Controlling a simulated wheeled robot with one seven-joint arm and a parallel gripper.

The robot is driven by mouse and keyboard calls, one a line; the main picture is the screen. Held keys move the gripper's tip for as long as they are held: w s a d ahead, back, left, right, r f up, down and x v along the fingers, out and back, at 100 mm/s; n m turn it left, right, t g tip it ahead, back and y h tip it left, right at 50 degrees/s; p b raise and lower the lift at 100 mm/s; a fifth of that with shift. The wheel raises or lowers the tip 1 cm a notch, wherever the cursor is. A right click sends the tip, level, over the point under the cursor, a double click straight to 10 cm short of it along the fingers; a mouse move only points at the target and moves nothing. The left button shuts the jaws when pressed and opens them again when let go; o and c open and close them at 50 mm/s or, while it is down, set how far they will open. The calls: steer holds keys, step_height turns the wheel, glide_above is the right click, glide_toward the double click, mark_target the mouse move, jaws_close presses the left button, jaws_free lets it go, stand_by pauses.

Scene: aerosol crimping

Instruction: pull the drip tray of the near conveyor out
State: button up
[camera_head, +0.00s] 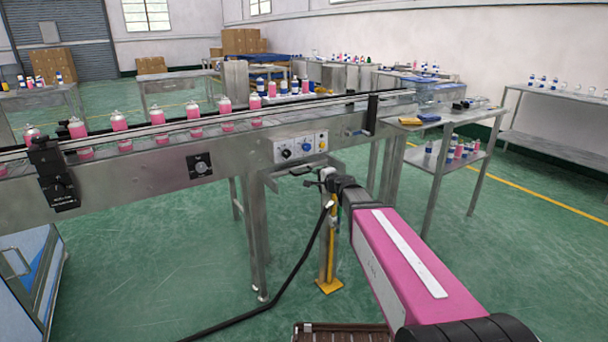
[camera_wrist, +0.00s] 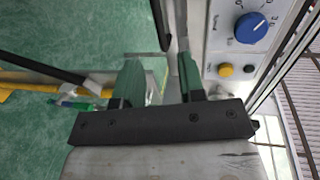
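The drip tray (camera_head: 287,171) is a shallow grey metal piece under the near conveyor (camera_head: 150,168), just below its control panel (camera_head: 300,147). My gripper (camera_head: 327,177) is at the tray's front right end in the head view, small and partly hidden by my arm. In the wrist view my gripper (camera_wrist: 160,80) shows two greenish fingers standing apart. A grey metal strip (camera_wrist: 172,60), seemingly part of the tray, lies between or just beyond them. I cannot tell whether the fingers touch it.
Pink cans (camera_head: 119,122) stand on the conveyor belt. The control panel with its blue knob (camera_wrist: 250,27) is close beside the fingers in the wrist view. A yellow-footed post (camera_head: 330,284) stands below my gripper. A steel table (camera_head: 455,119) is at right. Green floor in front is mostly clear.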

steer(key=x, duration=0.9)
steer(key=shift+w+a+f, duration=0.1)
steer(key=shift+w+a, duration=0.05)
steer(key=shift+w, duration=0.05)
steer(key=shift+c, duration=0.3)
jaws_close()
